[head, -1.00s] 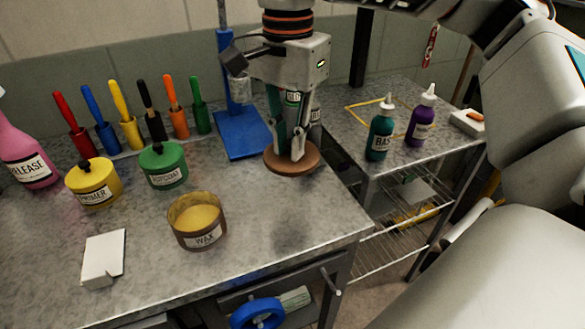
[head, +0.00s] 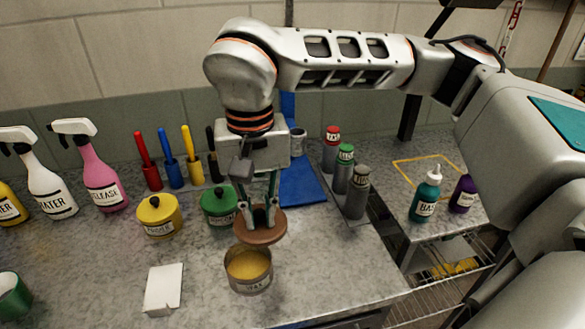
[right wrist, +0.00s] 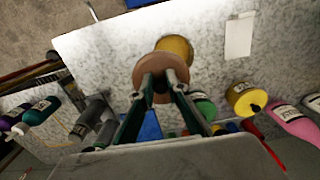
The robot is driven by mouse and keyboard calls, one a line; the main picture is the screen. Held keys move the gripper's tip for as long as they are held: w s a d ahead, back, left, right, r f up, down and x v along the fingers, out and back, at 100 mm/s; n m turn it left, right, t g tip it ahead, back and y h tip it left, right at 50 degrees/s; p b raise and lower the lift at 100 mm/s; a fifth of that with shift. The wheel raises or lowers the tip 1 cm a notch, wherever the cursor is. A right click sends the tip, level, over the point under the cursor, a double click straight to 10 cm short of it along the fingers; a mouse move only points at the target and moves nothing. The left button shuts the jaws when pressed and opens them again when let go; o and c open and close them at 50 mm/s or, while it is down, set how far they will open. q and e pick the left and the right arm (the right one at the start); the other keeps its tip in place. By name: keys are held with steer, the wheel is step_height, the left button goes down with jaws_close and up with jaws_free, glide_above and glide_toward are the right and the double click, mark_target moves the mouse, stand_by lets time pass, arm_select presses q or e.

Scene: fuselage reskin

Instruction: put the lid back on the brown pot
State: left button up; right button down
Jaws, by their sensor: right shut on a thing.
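The brown pot (head: 249,272), labelled WAX, stands open on the grey bench with a yellow fill inside. My right gripper (head: 261,216) is shut on the round brown lid (head: 260,231) and holds it above and slightly behind the pot, overlapping its back rim in the head view. In the right wrist view the lid (right wrist: 150,74) hangs under the fingers and covers part of the pot (right wrist: 178,46). My left gripper is not in view.
A green pot (head: 218,207) and a yellow pot (head: 158,216) stand close to the left of the lid. A white block (head: 164,290) lies left of the brown pot. Several small bottles stand behind right. The bench front right is clear.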

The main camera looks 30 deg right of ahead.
mark_target(244, 232)
steer(key=a+n, duration=0.1)
steer(key=a+f+n, duration=0.1)
steer(key=a, duration=0.1)
steer(key=shift+p, duration=0.35)
steer(key=shift+a+f, duration=0.15)
steer(key=shift+f, duration=0.1)
steer(key=shift+s+f+b, duration=0.2)
steer(key=shift+f+b, duration=0.25)
steer(key=shift+f, duration=0.1)
steer(key=shift+w+f+b, duration=0.1)
steer(key=shift+f+b, duration=1.6)
steer(key=shift+f, duration=0.9)
steer(key=shift+f, duration=0.15)
steer(key=c, duration=1.9)
jaws_free()
steer(key=o, duration=0.5)
